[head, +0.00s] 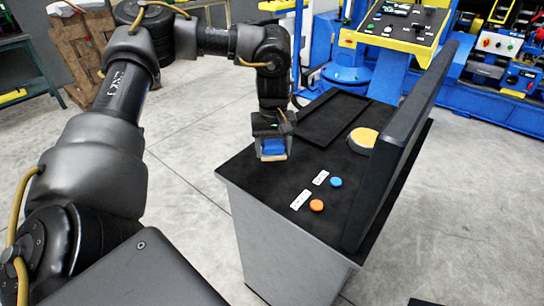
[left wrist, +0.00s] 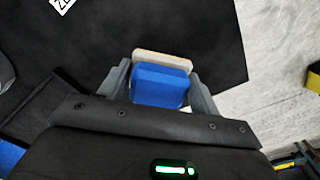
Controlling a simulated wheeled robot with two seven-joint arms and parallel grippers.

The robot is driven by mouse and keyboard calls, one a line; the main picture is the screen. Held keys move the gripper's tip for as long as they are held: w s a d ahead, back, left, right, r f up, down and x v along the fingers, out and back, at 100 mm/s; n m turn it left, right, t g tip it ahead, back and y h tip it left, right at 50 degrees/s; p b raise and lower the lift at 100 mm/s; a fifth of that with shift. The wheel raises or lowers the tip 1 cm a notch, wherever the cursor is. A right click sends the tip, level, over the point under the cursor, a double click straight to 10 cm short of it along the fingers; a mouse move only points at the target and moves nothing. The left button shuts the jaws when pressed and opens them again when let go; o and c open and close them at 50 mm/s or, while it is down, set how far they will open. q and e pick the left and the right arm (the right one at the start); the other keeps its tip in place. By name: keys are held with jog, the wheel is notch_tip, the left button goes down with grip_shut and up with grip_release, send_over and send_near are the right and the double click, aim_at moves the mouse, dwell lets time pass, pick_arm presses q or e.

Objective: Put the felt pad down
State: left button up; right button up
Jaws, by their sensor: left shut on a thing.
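The felt pad is a blue block (left wrist: 160,86) with a pale tan layer (left wrist: 163,60) on its far face. It shows small in the head view as a blue patch (head: 272,147) with a tan lower edge. My left gripper (left wrist: 161,88) is shut on its blue part, one finger on each side. In the head view the left gripper (head: 271,150) points down at the left edge of the black tabletop (head: 262,192). I cannot tell whether the pad touches the top. My right gripper is not in view.
A tall black panel (head: 400,130) stands along the tabletop's right side. A round yellow piece (head: 363,139), a blue button (head: 336,182), an orange button (head: 316,205) and white labels lie on the top. A black rectangular frame (head: 333,118) lies behind. Open floor is at the left.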

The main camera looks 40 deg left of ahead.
aim_at(272, 165)
pick_arm(q)
jog(key=f, duration=0.2)
jog(key=a+f, duration=0.1)
jog(key=f, duration=0.1)
jog(key=shift+w, duration=0.15)
jog(key=shift+d, duration=0.1)
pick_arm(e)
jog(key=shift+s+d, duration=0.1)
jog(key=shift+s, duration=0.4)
pick_arm(q)
jog(key=o, duration=1)
jog(key=shift+f, duration=0.15)
jog(key=shift+c, duration=0.2)
